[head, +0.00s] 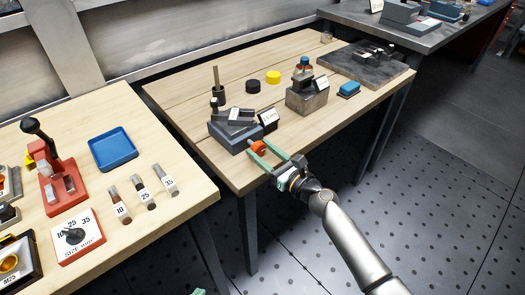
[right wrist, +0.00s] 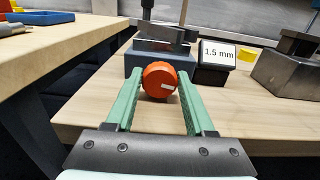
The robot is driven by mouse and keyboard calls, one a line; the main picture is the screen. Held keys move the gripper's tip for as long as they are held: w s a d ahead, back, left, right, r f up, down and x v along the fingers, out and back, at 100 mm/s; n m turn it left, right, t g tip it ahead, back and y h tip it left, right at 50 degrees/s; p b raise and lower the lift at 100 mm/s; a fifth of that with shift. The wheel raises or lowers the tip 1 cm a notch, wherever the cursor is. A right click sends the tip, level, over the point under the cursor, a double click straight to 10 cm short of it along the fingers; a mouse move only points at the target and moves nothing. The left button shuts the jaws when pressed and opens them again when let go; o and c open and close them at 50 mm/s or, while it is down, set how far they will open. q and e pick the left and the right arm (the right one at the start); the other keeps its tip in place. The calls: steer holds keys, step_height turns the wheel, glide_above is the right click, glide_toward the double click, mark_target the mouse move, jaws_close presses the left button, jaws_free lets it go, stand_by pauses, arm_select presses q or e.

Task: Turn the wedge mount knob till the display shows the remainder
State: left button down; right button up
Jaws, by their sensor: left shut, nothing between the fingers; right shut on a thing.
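The wedge mount (head: 236,137) is a dark blue-grey block near the left end of the middle wooden table. It also shows in the right wrist view (right wrist: 145,63). Its orange-red knob (right wrist: 159,80) faces me and bears a white mark pointing to the lower right. The display (right wrist: 217,52) beside the mount reads "1.5 mm". My right gripper (head: 258,147) is shut on the knob, with one green finger on each side. Only a green bit of my left gripper (head: 198,292) shows at the bottom edge of the head view; it is shut and empty.
The left table holds a blue tray (head: 113,149), a red press (head: 58,190) and labelled cylinders.

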jaws_close()
steer(key=shift+m, duration=1.2)
steer(key=m+p, duration=0.1)
steer(key=m, duration=0.2)
steer(key=o, duration=1.3)
jaws_free()
steer(key=shift+d, duration=0.1)
steer(key=shift+v, duration=6.25)
